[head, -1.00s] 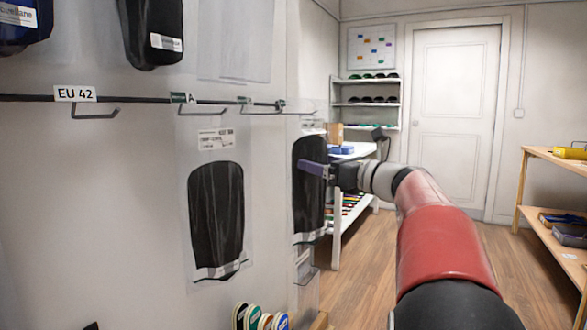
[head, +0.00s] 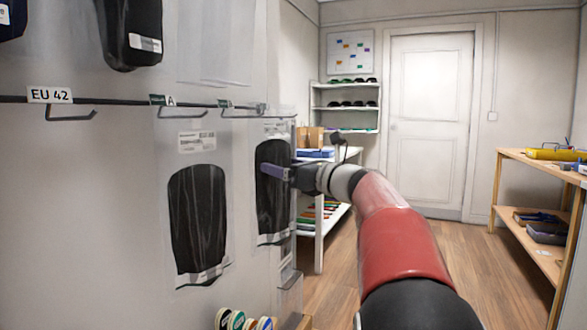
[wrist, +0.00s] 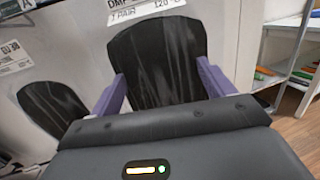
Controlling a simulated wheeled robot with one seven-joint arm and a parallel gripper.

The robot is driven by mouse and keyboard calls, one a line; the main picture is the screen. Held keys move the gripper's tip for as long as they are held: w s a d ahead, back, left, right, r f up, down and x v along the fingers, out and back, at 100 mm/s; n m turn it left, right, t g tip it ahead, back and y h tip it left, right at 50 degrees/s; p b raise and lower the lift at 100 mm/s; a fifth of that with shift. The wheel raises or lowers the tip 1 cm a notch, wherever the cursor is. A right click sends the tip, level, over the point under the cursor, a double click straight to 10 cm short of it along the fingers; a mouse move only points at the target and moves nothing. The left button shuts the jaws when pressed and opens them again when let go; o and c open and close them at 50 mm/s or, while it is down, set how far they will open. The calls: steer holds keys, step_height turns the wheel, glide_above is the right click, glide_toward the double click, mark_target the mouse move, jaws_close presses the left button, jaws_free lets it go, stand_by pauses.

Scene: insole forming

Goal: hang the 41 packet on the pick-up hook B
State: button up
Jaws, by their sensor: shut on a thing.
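My gripper (head: 270,171) is shut on a clear packet with a black insole (head: 268,210) inside, held upright near the wall panel. In the wrist view the purple fingers sit on both sides of the packet (wrist: 155,60); its label shows "1 PAIR", but I cannot read a size. The pick-up hook with the second green tag (head: 224,103), right of hook A, has its wire by the packet's top edge. I cannot tell whether the packet is on that hook. Another packet (head: 197,220) hangs below hook A (head: 163,100).
An empty hook stands under the EU 42 tag (head: 50,95). Dark packets hang above at the upper left. A white shelf table (head: 320,220) stands behind my gripper, and a wooden rack (head: 535,215) is at the right. The floor between is clear.

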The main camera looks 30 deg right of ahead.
steer(key=shift+w+a+f, duration=0.1)
steer(key=shift+w+a, duration=0.45)
steer(key=shift+w, duration=0.2)
steer(key=shift+w+a+f, duration=0.1)
steer(key=shift+w+a, duration=0.45)
steer(key=shift+w, duration=0.15)
steer(key=shift+w+a+f, duration=0.4)
steer(key=shift+w+a, duration=0.05)
steer(key=shift+w, duration=0.15)
steer(key=o, duration=1.2)
steer(key=shift+f, duration=0.1)
steer(key=shift+o, duration=0.2)
steer(key=shift+s, duration=0.1)
